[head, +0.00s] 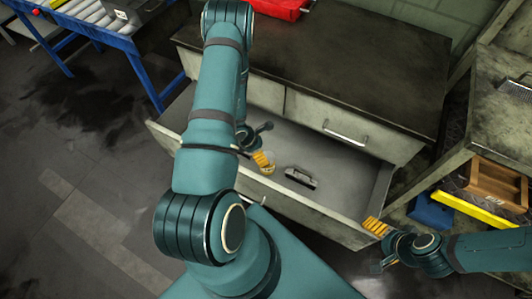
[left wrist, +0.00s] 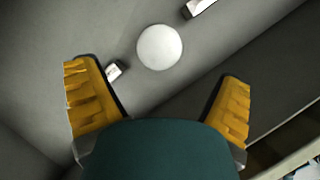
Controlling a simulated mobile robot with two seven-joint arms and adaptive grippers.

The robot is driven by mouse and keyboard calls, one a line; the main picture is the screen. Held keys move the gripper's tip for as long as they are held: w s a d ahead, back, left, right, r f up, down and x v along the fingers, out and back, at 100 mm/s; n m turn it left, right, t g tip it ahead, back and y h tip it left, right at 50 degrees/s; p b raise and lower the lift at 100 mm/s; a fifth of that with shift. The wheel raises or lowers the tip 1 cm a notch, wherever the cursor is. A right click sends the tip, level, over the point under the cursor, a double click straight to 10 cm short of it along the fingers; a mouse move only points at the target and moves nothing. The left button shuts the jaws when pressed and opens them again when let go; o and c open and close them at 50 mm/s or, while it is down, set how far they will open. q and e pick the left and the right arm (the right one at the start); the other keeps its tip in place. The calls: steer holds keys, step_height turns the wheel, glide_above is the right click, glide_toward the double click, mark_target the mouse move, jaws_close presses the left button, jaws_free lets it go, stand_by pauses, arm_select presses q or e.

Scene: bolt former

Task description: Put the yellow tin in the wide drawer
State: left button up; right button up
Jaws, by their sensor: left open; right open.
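The wide drawer (head: 335,218) is pulled open below the dark cabinet top. My left gripper (head: 264,162) is over the drawer's inside, fingers pointing down, largely hidden by my arm in the head view. A small yellowish round thing, probably the yellow tin (head: 268,171), shows at its fingertips. In the left wrist view, a pale round top (left wrist: 160,47) lies beyond the open fingers (left wrist: 160,100), apart from both; its side colour is hidden. My right gripper (head: 376,228) is open and empty by the drawer's front right corner.
A dark grey metal piece (head: 301,177) lies in the drawer, right of the round thing. A small pale item (left wrist: 115,70) lies near the left finger. A closed upper drawer (head: 345,133) is above. A shelf unit with a wooden box (head: 497,186) stands right.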

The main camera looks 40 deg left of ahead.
arm_select(q)
steer(key=shift+v, duration=1.7)
steer(key=shift+p, duration=0.3)
